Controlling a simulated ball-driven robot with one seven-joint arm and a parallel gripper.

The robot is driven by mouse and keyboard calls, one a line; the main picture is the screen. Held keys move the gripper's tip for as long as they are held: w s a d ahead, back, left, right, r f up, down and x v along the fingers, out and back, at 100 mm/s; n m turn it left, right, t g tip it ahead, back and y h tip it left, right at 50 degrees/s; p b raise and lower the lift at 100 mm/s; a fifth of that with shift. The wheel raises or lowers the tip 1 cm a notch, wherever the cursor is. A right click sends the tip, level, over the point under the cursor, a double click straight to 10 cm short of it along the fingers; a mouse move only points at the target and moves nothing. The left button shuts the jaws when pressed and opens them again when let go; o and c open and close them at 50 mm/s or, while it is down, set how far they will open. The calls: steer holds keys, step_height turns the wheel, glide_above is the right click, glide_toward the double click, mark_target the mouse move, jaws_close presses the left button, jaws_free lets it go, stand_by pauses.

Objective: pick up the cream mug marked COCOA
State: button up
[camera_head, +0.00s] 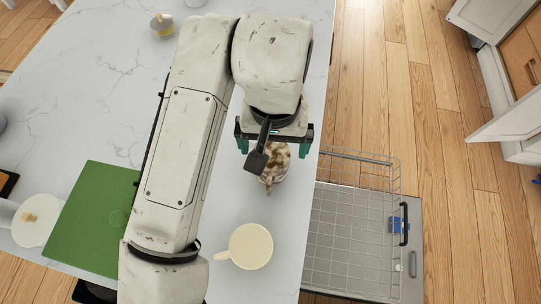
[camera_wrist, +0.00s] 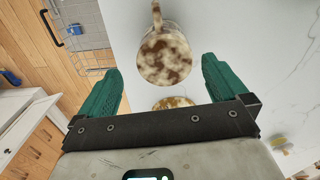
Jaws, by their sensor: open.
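A plain cream mug (camera_head: 250,246) stands on the white counter near its right edge, handle pointing left; no lettering on it can be read from above. My gripper (camera_head: 274,144) is open and empty, farther up the counter from the cream mug. In front of it is a brown-and-cream mottled mug (camera_head: 274,173), partly hidden by my gripper. In the wrist view, this mottled mug (camera_wrist: 165,58) lies ahead of the open green fingers (camera_wrist: 161,88), handle pointing up. The cream mug is not visible there.
A second mottled item (camera_wrist: 173,103) shows partly behind my gripper's bar. An open dishwasher with a wire rack (camera_head: 350,215) adjoins the counter's right edge. A green board (camera_head: 92,218) and a white round item (camera_head: 38,220) lie at left. A cup (camera_head: 162,25) stands at the back.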

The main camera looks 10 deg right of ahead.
mark_target(271, 155)
steer(key=shift+w+a+f+p, duration=0.1)
steer(key=shift+f+p, duration=0.3)
steer(key=shift+f, duration=1.45)
steer(key=shift+w+a+f+p, duration=0.1)
steer(key=shift+f+p, duration=0.25)
steer(key=shift+f, duration=1.5)
steer(key=c, duration=1.1)
steer(key=shift+r, duration=0.15)
